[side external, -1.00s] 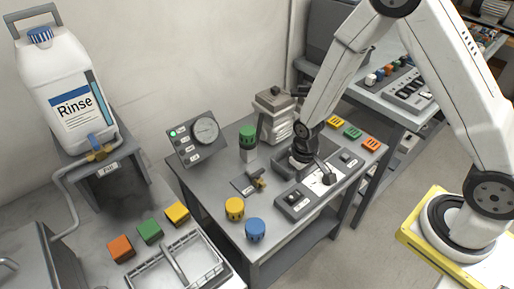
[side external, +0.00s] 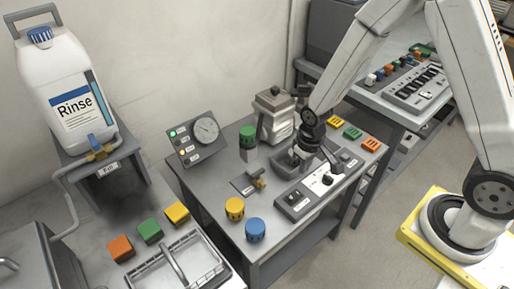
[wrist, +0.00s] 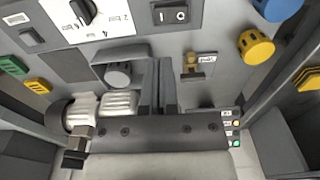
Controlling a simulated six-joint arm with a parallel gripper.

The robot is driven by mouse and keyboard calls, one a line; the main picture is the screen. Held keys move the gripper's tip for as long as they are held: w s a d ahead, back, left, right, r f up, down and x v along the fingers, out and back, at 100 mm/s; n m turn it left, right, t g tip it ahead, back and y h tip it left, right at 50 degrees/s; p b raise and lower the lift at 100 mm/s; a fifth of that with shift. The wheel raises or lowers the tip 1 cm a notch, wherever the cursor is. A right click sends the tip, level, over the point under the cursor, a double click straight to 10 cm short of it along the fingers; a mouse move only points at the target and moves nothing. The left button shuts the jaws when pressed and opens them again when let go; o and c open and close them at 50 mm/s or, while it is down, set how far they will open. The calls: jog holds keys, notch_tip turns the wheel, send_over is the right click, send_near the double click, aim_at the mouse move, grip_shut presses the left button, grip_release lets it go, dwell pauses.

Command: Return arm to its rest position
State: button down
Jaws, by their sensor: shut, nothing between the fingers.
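My gripper (side external: 332,162) is above the grey middle bench (side external: 215,190), tilted, near the pressure dial (side external: 327,180) on its white plate. Its two dark fingers stand together, shut and empty, in the wrist view (wrist: 159,85). The arm is bent, reaching over from the right. The dial (wrist: 85,12) with its bar marks is at the top left of the wrist view. The rocker switch (wrist: 171,14) is beside it. The exact gap between fingers and bench cannot be told.
A brass valve (side external: 258,182), yellow knob (side external: 235,208) and blue knob (side external: 255,229) stand on the bench. The gauge panel (side external: 197,140) and a compressor unit (side external: 275,115) stand behind. A Rinse jug (side external: 70,105) is at left.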

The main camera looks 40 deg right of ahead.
jog(key=s+d+r+t, duration=0.1)
jog(key=s+r+t, duration=0.1)
jog(key=s+r, duration=0.5)
jog(key=shift+d+r, duration=0.4)
jog(key=shift+r, duration=2)
